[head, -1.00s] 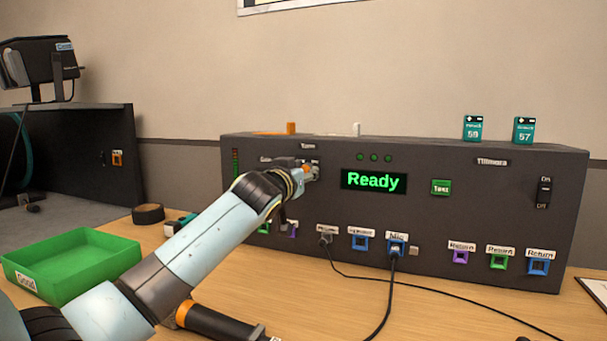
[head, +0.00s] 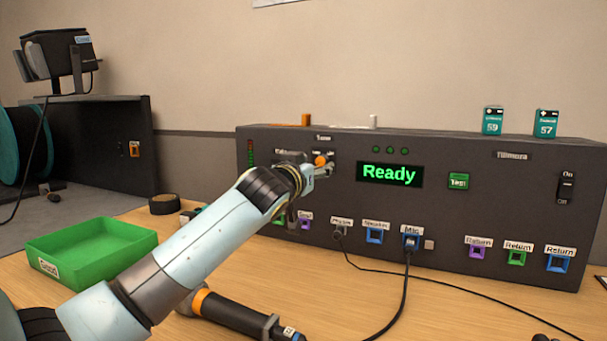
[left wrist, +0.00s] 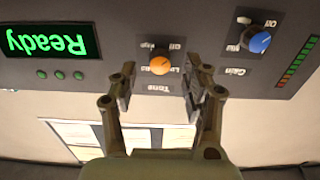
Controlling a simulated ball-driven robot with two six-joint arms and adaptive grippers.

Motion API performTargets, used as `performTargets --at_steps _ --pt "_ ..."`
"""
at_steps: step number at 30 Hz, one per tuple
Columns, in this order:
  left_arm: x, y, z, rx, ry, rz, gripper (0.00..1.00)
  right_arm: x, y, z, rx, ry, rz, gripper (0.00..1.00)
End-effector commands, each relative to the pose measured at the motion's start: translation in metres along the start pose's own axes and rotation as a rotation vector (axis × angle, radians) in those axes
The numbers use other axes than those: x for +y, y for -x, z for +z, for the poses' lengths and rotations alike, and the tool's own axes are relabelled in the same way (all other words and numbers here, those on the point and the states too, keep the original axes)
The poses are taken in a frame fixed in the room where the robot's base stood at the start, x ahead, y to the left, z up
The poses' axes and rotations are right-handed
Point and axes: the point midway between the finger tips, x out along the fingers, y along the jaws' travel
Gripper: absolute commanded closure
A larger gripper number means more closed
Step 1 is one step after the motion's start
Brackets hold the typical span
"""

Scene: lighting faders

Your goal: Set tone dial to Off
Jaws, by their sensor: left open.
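The tone dial is an orange knob (head: 320,160) on the upper left of the dark console's front, partly hidden by my left gripper in the head view. The left wrist view is upside down and shows the dial (left wrist: 160,64) with small labels around it and the word Tone beside it. I cannot tell exactly where it points. My left gripper (head: 322,170) is at the panel in front of the dial. In the left wrist view its fingers (left wrist: 162,84) are spread apart, with the dial between and just beyond the tips. My right gripper is not in view.
A blue gain dial (left wrist: 260,42) sits beside the tone dial. The console (head: 470,200) has a green "Ready" screen (head: 389,175), a Test button (head: 458,181) and plugged cables below. A green tray (head: 90,250) and a dark tool with an orange ring (head: 235,314) lie on the table.

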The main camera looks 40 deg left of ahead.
Motion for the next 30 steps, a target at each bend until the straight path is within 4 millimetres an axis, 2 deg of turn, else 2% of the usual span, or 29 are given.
performTargets --at_steps 1,6,12,17,30 --pt "0.000 0.013 0.001 -0.001 -0.003 0.002 0.52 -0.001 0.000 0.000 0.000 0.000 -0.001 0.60" --pt "0.000 0.052 0.002 -0.003 -0.003 0.001 0.52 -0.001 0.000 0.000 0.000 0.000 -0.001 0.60" --pt "0.000 0.082 0.002 -0.003 -0.001 0.001 0.52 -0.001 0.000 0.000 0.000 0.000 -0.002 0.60" --pt "0.000 0.091 0.001 -0.002 0.001 0.000 0.52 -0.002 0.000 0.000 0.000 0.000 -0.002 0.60" --pt "0.000 0.091 0.001 -0.002 0.001 0.000 0.52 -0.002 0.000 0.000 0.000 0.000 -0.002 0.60"
